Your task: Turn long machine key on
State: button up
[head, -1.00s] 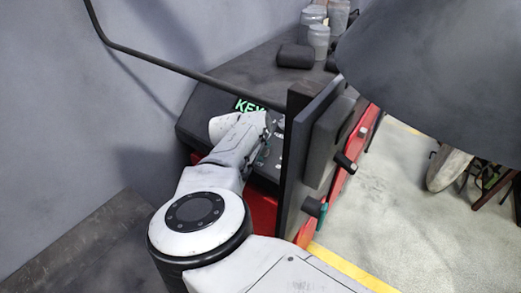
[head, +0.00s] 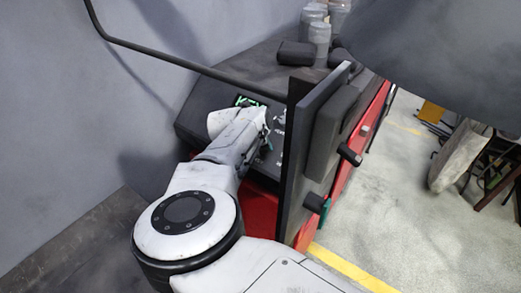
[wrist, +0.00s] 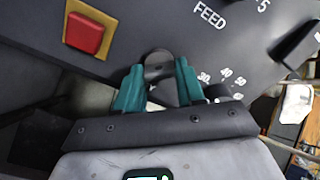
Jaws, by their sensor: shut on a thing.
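In the wrist view, the two teal fingers of my gripper (wrist: 160,88) are closed around a dark round knob or key (wrist: 159,66) on the black control panel (wrist: 185,30). I take this to be the machine key; its lower part is hidden between the fingers. In the head view, my gripper (head: 266,143) is at the panel, mostly hidden by my own arm.
A red square button on a yellow plate (wrist: 84,34) is left of the fingers. Another black knob (wrist: 300,42) is at right, near the "FEED" lettering. A dark upright panel (head: 305,150) stands close right of my arm. Jars (head: 318,35) stand at the back.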

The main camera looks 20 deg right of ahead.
jog(key=m+b, duration=0.2)
jog(key=m, duration=0.1)
jog(key=m+b, duration=0.1)
jog(key=shift+a+f+m, duration=0.1)
jog(key=shift+f+m, duration=0.15)
jog(key=shift+m, duration=0.05)
jog(key=shift+r+m+b, duration=0.15)
jog(key=shift+m+b, duration=1.25)
jog(key=shift+m, duration=0.2)
jog(key=o, duration=1)
jog(key=shift+r, duration=0.1)
jog(key=shift+o, duration=0.2)
jog(key=shift+a+r, duration=0.1)
jog(key=p+v, duration=0.6)
jog(key=v, duration=0.4)
jog(key=shift+r+p, duration=0.15)
jog(key=shift+p, duration=0.25)
jog(key=shift+a, duration=0.1)
